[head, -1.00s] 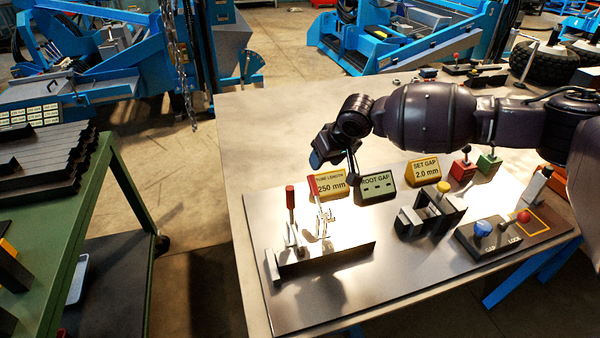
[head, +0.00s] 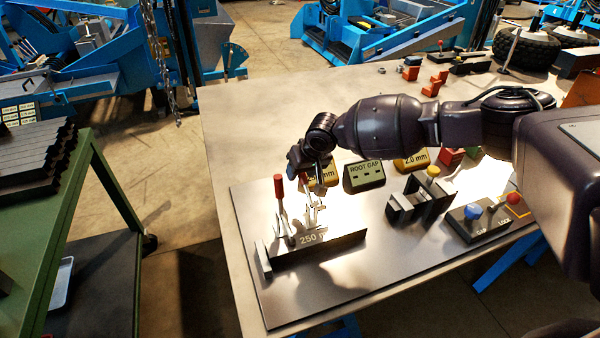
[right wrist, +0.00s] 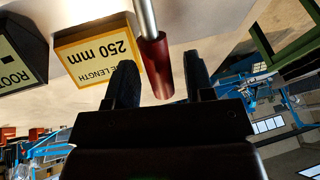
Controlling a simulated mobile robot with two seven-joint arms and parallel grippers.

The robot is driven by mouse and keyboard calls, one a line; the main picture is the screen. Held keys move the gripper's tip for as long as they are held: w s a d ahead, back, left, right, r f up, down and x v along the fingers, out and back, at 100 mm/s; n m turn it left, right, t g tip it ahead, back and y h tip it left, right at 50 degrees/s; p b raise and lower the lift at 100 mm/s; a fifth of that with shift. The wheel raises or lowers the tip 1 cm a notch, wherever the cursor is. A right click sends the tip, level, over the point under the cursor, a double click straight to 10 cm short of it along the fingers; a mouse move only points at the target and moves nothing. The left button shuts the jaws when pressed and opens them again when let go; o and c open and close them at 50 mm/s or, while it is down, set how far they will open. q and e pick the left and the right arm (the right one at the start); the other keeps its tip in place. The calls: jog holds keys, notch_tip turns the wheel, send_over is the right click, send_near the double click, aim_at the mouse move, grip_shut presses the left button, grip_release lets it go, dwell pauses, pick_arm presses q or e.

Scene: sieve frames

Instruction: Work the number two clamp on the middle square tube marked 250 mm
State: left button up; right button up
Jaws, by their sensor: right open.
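My right gripper (head: 303,172) is over the second toggle clamp (head: 315,212) and hides its handle in the head view. In the right wrist view, the open fingers (right wrist: 160,75) stand either side of a red handle grip (right wrist: 157,68); whether they touch it I cannot tell. The other clamp (head: 280,212), with an upright red handle, is to its left. Both clamps stand at a dark bar fixture (head: 340,246) lettered "250", the rest of the lettering being washed out by glare. My left gripper is out of view.
The yellow 250 mm sign (right wrist: 98,50) is close behind the gripper. A green cart (head: 105,185) holds dark tubes.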

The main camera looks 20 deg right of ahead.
jog(key=shift+w+a+f, duration=0.1)
jog(key=shift+f, duration=0.1)
jog(key=shift+c, duration=0.7)
grip_shut()
jog(key=shift+r, duration=0.1)
